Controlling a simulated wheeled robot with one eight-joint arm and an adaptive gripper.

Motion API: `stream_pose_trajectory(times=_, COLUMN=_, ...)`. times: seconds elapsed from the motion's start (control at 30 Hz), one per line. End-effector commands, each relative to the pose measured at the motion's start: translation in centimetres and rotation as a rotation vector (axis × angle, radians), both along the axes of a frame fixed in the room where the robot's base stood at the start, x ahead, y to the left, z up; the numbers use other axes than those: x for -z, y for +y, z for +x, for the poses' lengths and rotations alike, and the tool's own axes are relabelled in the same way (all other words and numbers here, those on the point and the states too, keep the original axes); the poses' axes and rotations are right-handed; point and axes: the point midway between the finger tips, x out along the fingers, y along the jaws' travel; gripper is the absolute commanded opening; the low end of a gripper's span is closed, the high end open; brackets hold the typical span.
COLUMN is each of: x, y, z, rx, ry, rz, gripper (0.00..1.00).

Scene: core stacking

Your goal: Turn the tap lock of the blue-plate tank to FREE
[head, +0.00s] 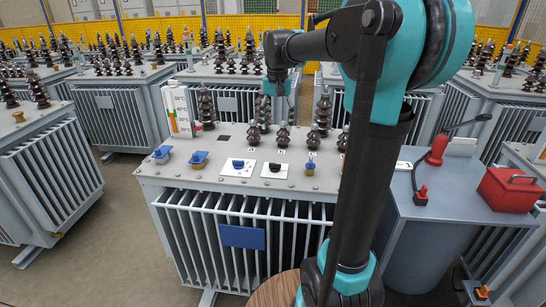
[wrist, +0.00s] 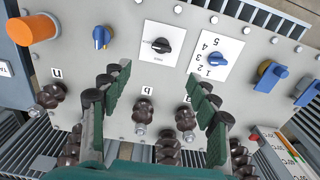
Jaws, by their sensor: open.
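The tank with the blue plate (head: 241,237) on its front stands in the middle of the head view. On its lid are a numbered white dial with a blue knob (head: 238,164), a white plate with a black knob (head: 275,168) and a small blue knob (head: 310,163). In the wrist view are the black knob (wrist: 161,45), numbered dial's blue knob (wrist: 216,57) and small blue knob (wrist: 101,37). Lettering by the black knob is too small to read; I cannot tell which is the tap lock. My gripper (wrist: 153,88) is open and empty above the lid, apart from the knobs.
Dark bushings (head: 323,112) stand behind the knobs, and a thermometer board (head: 176,110) stands at the lid's back left. An orange cylinder (wrist: 32,28) shows in the wrist view. A grey cabinet with a red toolbox (head: 508,190) stands at right. Other tanks crowd around.

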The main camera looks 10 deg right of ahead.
Motion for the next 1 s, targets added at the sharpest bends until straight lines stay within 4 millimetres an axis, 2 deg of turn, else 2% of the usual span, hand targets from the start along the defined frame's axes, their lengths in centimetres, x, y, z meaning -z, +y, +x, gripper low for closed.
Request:
stream_pose_trajectory(times=0.1, x=-1.3, y=0.3, z=0.8, rx=0.016, ry=0.018, rz=-0.001, gripper=0.60)
stream_pose_trajectory(times=0.27, x=-0.3, y=0.3, z=0.9, rx=0.019, ry=0.022, rz=-0.001, gripper=0.60)
stream_pose_trajectory(times=1.0, x=13.4, y=0.3, z=0.8, rx=0.018, ry=0.020, rz=-0.001, gripper=0.60)
